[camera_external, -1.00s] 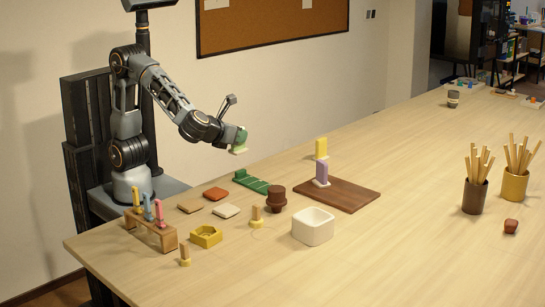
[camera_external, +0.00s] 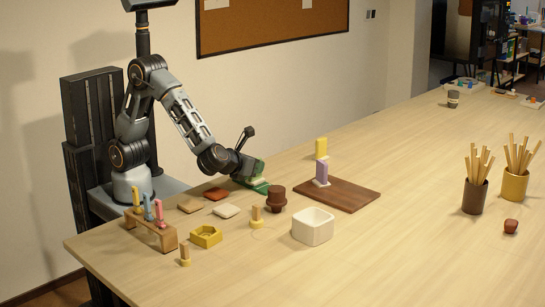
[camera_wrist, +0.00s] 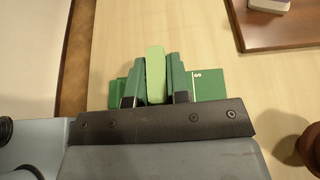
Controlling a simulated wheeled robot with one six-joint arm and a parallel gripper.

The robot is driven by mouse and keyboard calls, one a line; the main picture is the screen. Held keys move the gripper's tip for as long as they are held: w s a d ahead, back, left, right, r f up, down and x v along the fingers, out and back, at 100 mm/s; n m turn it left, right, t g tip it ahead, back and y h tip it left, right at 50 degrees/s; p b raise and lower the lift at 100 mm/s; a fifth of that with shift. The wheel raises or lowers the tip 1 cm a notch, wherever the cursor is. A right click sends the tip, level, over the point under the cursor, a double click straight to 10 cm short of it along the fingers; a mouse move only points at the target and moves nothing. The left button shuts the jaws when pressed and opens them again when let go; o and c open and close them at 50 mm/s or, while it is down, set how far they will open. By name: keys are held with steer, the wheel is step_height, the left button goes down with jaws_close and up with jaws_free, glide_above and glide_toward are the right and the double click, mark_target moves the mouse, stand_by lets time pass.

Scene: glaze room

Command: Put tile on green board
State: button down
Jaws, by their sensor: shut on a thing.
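My gripper (camera_wrist: 156,82) is shut on the light-green tile (camera_wrist: 155,72), an upright piece between my green jaws. In the external view, my gripper (camera_external: 258,172) is low over the green board (camera_external: 262,189), and the tile's pale foot (camera_external: 258,181) shows just under the jaws. Whether the foot touches the board cannot be told. The green board (camera_wrist: 212,86) also shows in the wrist view, sticking out to both sides of my jaws, with a white mark on its right part. The jaws hide its middle.
A brown cylindrical piece (camera_external: 276,198) stands close to the board's right. A brown board (camera_external: 350,195), purple piece (camera_external: 322,172), yellow piece (camera_external: 321,147) and white bowl (camera_external: 313,232) are farther right.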

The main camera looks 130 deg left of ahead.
steer(key=shift+f, duration=0.1)
steer(key=c, duration=1.5)
jaws_free()
steer(key=shift+f, duration=0.1)
steer(key=shift+c, duration=0.2)
steer(key=o, duration=0.4)
steer(key=shift+o, duration=0.2)
